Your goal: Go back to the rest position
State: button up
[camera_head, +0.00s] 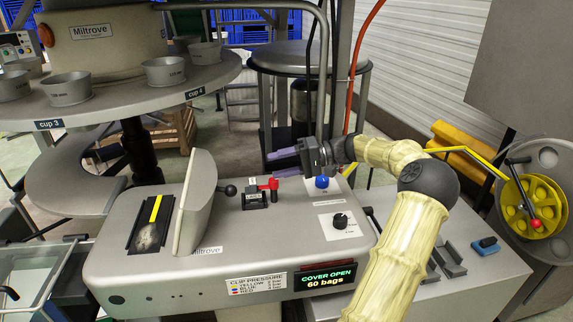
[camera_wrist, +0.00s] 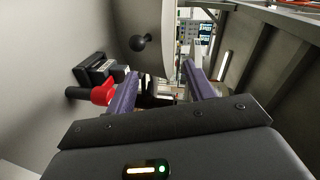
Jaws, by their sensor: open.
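My gripper (camera_head: 284,162) is at the end of my cream-coloured arm, above the right part of the grey clipper machine (camera_head: 120,250). Its purple fingers point left. In the wrist view my gripper (camera_wrist: 158,82) shows its two fingers spread apart with nothing between them. The machine's cover (camera_head: 197,200) stands upright, and the display (camera_head: 326,278) reads COVER OPEN and 60 bags. A red lever (camera_head: 268,184) on a black base is just below the fingers, apart from them. It also shows in the wrist view, as a red-and-black handle (camera_wrist: 100,94) left of the fingers.
A black ball knob (camera_head: 229,190) sticks out beside the cover. A blue button (camera_head: 322,182) and a black dial (camera_head: 341,221) are on the machine top. A round table with cups (camera_head: 150,95) is at the back left. A yellow reel (camera_head: 535,205) is at the right.

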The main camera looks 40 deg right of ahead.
jog(key=shift+s+d+r, duration=0.15)
jog(key=shift+s+d, duration=0.25)
jog(key=shift+d, duration=0.2)
jog(key=shift+a, duration=0.1)
jog(key=s+a+f+n+g+h+p, duration=0.1)
jog(key=a+g+h+p, duration=0.3)
jog(key=a, duration=0.7)
jog(key=s+a+f+n+g+h+p, duration=0.1)
jog(key=s+a+g+p, duration=0.15)
jog(key=a+g, duration=0.65)
jog(key=s+a+f+n+t+h+p, duration=0.1)
jog(key=s+a+n+t+h+p, duration=0.1)
jog(key=s+a+t+h, duration=0.4)
jog(key=s+a+h+p, duration=0.1)
jog(key=s+a+h, duration=0.1)
jog(key=s+a, duration=0.2)
jog(key=shift+s+a+f+t, duration=0.25)
jog(key=shift+a+f+t, duration=0.15)
jog(key=shift+a, duration=0.65)
